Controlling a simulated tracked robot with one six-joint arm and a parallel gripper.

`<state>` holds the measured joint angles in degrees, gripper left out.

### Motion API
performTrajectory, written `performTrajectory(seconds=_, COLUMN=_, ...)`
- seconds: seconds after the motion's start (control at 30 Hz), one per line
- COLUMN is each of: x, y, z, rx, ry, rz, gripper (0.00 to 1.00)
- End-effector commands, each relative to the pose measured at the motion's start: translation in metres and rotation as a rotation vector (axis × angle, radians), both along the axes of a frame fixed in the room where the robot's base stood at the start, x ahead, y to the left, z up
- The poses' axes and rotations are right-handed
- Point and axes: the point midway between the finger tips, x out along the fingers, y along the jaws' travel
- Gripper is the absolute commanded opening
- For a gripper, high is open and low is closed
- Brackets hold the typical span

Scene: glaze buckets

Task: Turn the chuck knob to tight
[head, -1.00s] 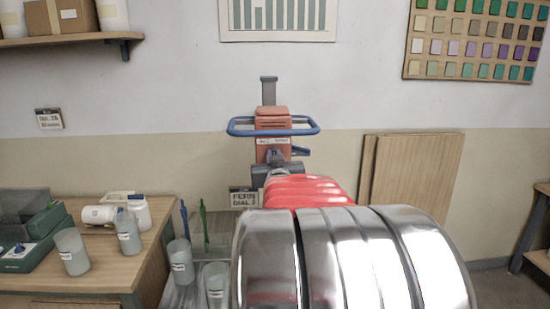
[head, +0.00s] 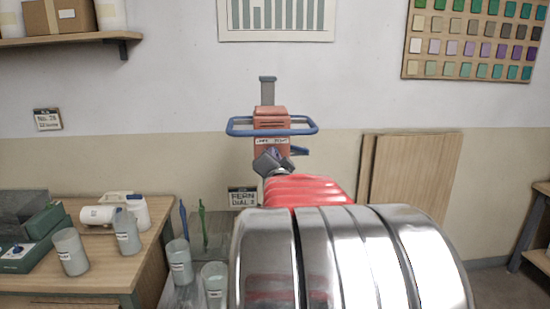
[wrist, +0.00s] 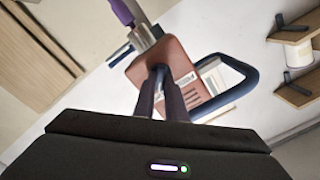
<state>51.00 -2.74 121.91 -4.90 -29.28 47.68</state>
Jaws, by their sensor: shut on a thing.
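The red mixer (head: 271,122) with its blue loop handle (head: 314,125) is upright in front of me in the head view. A small label strip (head: 271,141) on its front appears to read loose and tight. My gripper (head: 273,160) is at the mixer's front just below this label, turned at a slant. In the wrist view my two fingers (wrist: 164,76) are close together against the red body (wrist: 172,62), shut on the chuck knob. The fingers hide the knob, so its pointer cannot be read. The grey chuck (wrist: 143,38) shows beyond.
More cups (head: 179,262) stand on a lower surface beside my arm. Wooden boards (head: 415,180) lean on the wall at right. A sign (head: 242,197) stands below the mixer.

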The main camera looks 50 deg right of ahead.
Motion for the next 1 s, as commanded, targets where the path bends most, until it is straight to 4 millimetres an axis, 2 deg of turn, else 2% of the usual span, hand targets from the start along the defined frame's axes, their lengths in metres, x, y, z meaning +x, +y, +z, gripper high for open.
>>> performTrajectory(seconds=0.57, x=0.0002, y=0.0009, z=-0.0037, rx=0.034, ry=-0.028, rz=0.001, gripper=0.00)
performTrajectory(seconds=0.6, x=0.0002, y=0.0008, z=-0.0036, rx=0.034, ry=-0.028, rz=0.001, gripper=0.13)
performTrajectory(seconds=0.8, x=-0.0003, y=0.0001, z=-0.0021, rx=0.032, ry=-0.029, rz=0.000, gripper=0.27)
performTrajectory(seconds=1.0, x=-0.0007, y=-0.0004, z=-0.0012, rx=0.030, ry=-0.031, rz=-0.001, gripper=0.30)
